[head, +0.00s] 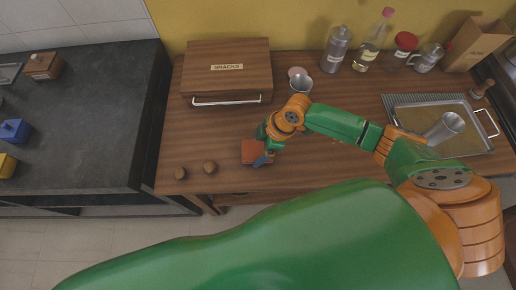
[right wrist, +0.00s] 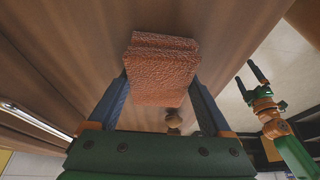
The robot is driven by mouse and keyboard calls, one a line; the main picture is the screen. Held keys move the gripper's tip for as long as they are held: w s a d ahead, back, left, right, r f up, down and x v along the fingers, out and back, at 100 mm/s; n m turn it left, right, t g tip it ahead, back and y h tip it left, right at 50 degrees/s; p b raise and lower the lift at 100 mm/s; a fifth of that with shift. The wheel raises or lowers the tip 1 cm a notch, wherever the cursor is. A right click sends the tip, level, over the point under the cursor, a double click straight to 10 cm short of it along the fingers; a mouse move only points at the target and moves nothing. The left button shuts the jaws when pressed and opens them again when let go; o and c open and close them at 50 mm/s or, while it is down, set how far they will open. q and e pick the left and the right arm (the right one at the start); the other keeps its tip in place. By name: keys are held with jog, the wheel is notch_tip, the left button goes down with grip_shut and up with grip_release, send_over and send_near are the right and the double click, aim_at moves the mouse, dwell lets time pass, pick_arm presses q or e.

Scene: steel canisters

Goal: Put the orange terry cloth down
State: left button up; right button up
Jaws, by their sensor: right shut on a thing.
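The orange terry cloth (head: 253,151) is a folded block near the front edge of the wooden counter (head: 340,165). My right gripper (head: 262,156) is shut on it. In the right wrist view the cloth (right wrist: 160,68) sits between both fingers, its textured folded layers showing. I cannot tell whether its underside touches the counter. My left gripper (right wrist: 250,80) shows only in the right wrist view, at the right, off the counter, with its fingers apart and nothing between them.
Bare counter lies around the cloth.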

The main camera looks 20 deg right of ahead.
jog(key=o, duration=1)
jog(key=shift+f, duration=0.15)
jog(key=p+v, duration=0.1)
jog(key=v, duration=1.1)
jog(key=shift+s+r, duration=0.1)
jog(key=shift+r, duration=0.1)
